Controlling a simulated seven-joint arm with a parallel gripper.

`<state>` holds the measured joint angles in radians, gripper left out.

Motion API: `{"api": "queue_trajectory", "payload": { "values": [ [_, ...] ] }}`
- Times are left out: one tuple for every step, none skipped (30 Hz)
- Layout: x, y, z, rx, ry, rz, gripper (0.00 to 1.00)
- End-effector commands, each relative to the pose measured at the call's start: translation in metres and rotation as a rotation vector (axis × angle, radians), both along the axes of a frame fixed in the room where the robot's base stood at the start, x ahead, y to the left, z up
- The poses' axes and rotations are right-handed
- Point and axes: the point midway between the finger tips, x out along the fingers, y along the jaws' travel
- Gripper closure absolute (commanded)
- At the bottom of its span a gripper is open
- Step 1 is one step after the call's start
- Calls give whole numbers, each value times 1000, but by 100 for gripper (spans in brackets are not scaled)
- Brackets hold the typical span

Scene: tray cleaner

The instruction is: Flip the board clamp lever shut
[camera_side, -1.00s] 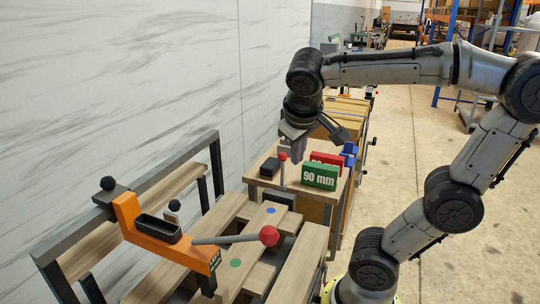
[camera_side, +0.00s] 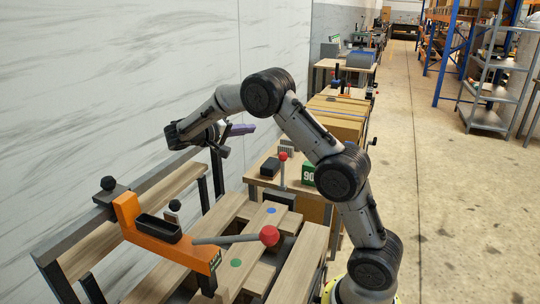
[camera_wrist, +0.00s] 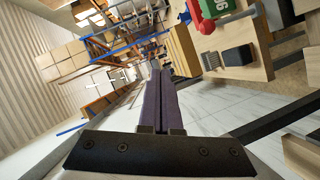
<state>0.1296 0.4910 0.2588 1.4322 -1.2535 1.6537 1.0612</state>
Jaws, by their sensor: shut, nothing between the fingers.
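A grey lever (camera_side: 225,239) with a red ball knob (camera_side: 269,236) lies nearly flat, reaching right from the orange clamp body (camera_side: 185,254) over the wooden boards (camera_side: 235,238). A second red-knobbed lever (camera_side: 283,170) stands upright on the small table behind. I cannot tell which one the task's lever is. My gripper (camera_side: 251,128) is shut and empty, its purple fingers pointing right, above and left of the upright lever and well above the orange clamp. The shut fingers also show in the wrist view (camera_wrist: 160,75).
A black-knobbed clamp (camera_side: 108,190) is on the dark rail. A marble-patterned wall (camera_side: 100,80) closes the left side.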

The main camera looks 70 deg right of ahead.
Motion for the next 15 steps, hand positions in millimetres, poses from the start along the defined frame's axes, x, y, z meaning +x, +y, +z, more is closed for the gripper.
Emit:
{"api": "queue_trajectory", "payload": {
  "values": [
    [8,-6,-17,-19,36,-2,100],
    [12,-8,-26,-28,57,-1,100],
    [17,-12,-38,-38,83,0,100],
    [20,-14,-47,-42,102,1,100],
    [23,-16,-56,-46,119,3,100],
    [25,-19,-68,-48,143,4,100],
    [26,-21,-77,-47,159,3,100],
    [26,-22,-85,-44,174,1,100],
    [26,-24,-96,-41,193,-1,100],
    [25,-25,-103,-37,208,-3,100],
    [24,-25,-109,-34,220,-4,100],
    [23,-26,-115,-32,235,-6,100],
    [22,-27,-119,-30,244,-6,100],
    [22,-27,-122,-28,250,-7,100],
    [21,-27,-125,-27,256,-9,100]
  ]
}}
